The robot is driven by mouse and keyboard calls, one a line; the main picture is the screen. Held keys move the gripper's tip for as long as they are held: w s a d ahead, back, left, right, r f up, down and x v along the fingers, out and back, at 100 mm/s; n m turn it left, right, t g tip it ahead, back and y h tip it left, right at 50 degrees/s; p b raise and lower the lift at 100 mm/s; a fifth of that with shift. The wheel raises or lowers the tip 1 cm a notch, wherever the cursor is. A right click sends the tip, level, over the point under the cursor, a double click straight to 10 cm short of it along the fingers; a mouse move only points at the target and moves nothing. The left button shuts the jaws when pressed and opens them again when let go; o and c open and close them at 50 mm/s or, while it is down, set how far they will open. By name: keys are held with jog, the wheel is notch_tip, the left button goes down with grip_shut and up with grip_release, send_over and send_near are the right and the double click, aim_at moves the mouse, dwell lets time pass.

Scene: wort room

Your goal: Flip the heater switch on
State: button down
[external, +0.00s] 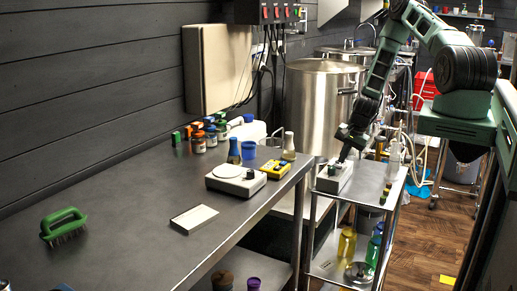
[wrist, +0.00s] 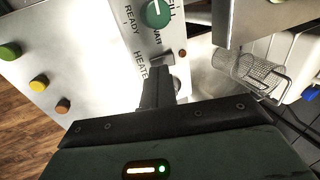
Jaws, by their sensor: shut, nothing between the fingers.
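The heater control box (external: 334,180) is a pale box on the metal cart. In the wrist view its white panel (wrist: 118,45) carries a green knob (wrist: 156,13) and printing that includes "READY" and "HEATER". A dark switch (wrist: 168,60) sits beside the "HEATER" label, partly hidden by my fingertips. My gripper (external: 345,152) points down over the box. In the wrist view my gripper (wrist: 159,78) is shut and empty, with its tips at or just above the switch; contact cannot be told. The switch's position is unclear.
The metal cart (external: 370,186) also bears a clear bottle (external: 393,160) at its right. The dark bench (external: 130,215) to the left holds a white scale (external: 236,179), a yellow device (external: 275,169) and a green brush (external: 63,225). A steel kettle (external: 318,110) stands behind.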

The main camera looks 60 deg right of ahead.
jog(key=v, duration=0.1)
jog(key=p+v, duration=0.1)
jog(key=v, duration=0.1)
jog(key=shift+w, duration=0.2)
jog(key=shift+s+d+r+b, duration=0.15)
jog(key=shift+r+b, duration=0.1)
jog(key=shift+b, duration=0.25)
jog(key=b+v, duration=0.2)
jog(key=v, duration=0.7)
jog(key=shift+f+b, duration=0.1)
jog(key=shift+b, duration=0.25)
jog(key=w+b, duration=0.1)
jog(key=b, duration=0.2)
jog(key=shift+w+r+b, duration=0.15)
jog(key=shift+r+b, duration=0.1)
jog(key=shift+b, duration=0.05)
jog(key=shift+a, duration=0.2)
